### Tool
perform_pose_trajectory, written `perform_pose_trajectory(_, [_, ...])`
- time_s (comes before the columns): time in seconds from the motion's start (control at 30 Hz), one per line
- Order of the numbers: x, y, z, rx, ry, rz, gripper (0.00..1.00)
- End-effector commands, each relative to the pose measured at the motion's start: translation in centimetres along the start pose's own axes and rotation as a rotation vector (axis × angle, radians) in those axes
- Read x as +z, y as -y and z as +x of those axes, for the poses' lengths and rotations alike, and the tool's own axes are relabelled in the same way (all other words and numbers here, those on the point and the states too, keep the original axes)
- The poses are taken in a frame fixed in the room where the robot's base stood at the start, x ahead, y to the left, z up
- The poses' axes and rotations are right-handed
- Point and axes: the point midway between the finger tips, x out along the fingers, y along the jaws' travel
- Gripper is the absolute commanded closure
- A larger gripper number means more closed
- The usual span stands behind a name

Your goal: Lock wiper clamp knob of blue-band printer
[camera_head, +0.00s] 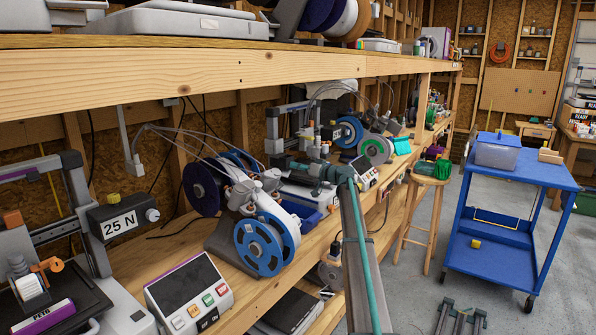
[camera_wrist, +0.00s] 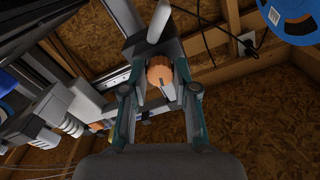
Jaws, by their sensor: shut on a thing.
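In the wrist view, my gripper (camera_wrist: 160,90) has its two teal-and-grey fingers on either side of a ribbed orange knob (camera_wrist: 159,71), shut on it. The knob sits on a grey printer part, with a dark mark on its lower face. In the head view, my gripper (camera_head: 281,163) reaches left over the bench into the second printer (camera_head: 272,128), at its grey upright frame. The knob cannot be made out there, and I cannot tell the printer's band colour.
Large filament spools (camera_head: 266,244) stand on the bench before this printer. A wooden shelf (camera_head: 200,75) runs above. A blue cart (camera_head: 510,173) and stool (camera_head: 430,180) stand right.

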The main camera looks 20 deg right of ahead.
Motion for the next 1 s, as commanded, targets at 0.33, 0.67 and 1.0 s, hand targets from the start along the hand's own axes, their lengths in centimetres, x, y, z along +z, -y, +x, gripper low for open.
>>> perform_pose_trajectory(0.33, [0.12, -0.10, -0.01, 0.000, 0.000, 0.320, 1.00])
perform_pose_trajectory(0.67, [-0.03, -0.03, -0.02, 0.000, 0.000, 0.634, 1.00])
perform_pose_trajectory(1.0, [-0.11, 0.00, -0.03, 0.000, 0.000, 0.956, 1.00])
